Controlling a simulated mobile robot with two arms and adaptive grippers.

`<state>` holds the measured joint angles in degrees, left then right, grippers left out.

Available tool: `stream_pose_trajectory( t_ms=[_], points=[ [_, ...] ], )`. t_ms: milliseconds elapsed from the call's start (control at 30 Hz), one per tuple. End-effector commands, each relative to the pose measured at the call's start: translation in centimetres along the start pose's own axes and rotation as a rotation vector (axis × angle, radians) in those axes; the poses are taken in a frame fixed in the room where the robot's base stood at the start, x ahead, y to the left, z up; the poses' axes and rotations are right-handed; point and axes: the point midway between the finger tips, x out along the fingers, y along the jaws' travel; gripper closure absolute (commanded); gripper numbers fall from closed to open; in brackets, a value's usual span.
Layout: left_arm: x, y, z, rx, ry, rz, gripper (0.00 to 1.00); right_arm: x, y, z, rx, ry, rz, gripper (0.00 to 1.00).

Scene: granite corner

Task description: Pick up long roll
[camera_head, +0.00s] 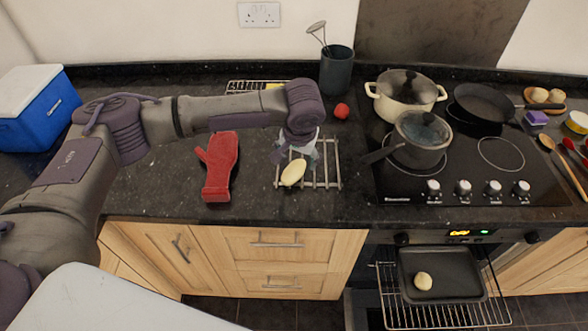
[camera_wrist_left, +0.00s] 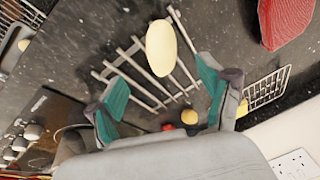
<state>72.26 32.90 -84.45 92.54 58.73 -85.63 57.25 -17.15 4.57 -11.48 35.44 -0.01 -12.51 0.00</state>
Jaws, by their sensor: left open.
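The long roll (camera_head: 293,173) is a pale yellow oval on a metal rack (camera_head: 333,172) on the dark counter. It also shows in the left wrist view (camera_wrist_left: 161,48), lying across the rack's bars near the top middle. My left gripper (camera_head: 297,154) is over the rack, just behind the roll in the head view. In the wrist view its two teal-padded fingers (camera_wrist_left: 165,73) are spread wide. The roll is beyond the fingertips, roughly in line with the gap, and nothing is held. My right gripper is not in view.
A red oven mitt (camera_head: 219,168) lies left of the rack. A pan (camera_head: 421,140) and a pot (camera_head: 405,95) stand on the hob to the right. A utensil holder (camera_head: 337,72) and a tomato-like red item (camera_head: 341,111) are behind. The open oven holds a tray (camera_head: 452,289).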

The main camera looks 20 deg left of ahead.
Motion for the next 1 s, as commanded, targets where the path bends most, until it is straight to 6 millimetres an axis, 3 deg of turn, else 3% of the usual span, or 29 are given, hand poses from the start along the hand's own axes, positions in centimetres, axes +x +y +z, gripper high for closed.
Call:
stream_pose_trajectory(
  t_ms=[100, 367, 633, 933, 1000],
  points=[
    [1.8, 0.0, 0.0, 0.0, -0.002, -0.001, 0.2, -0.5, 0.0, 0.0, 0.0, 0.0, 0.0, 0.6],
    [3.7, -0.1, -0.2, 0.001, 0.0, -0.001, 0.2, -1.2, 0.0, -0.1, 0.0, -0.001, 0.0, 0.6],
    [7.6, -0.3, -0.6, 0.002, 0.0, -0.001, 0.2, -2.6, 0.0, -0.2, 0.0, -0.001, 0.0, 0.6],
    [8.3, -0.2, -0.6, 0.002, 0.002, 0.002, 0.2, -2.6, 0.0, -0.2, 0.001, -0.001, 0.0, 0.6],
    [8.2, -0.2, -0.6, 0.002, 0.002, 0.002, 0.3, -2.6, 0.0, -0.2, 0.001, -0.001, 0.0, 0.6]
  ],
)
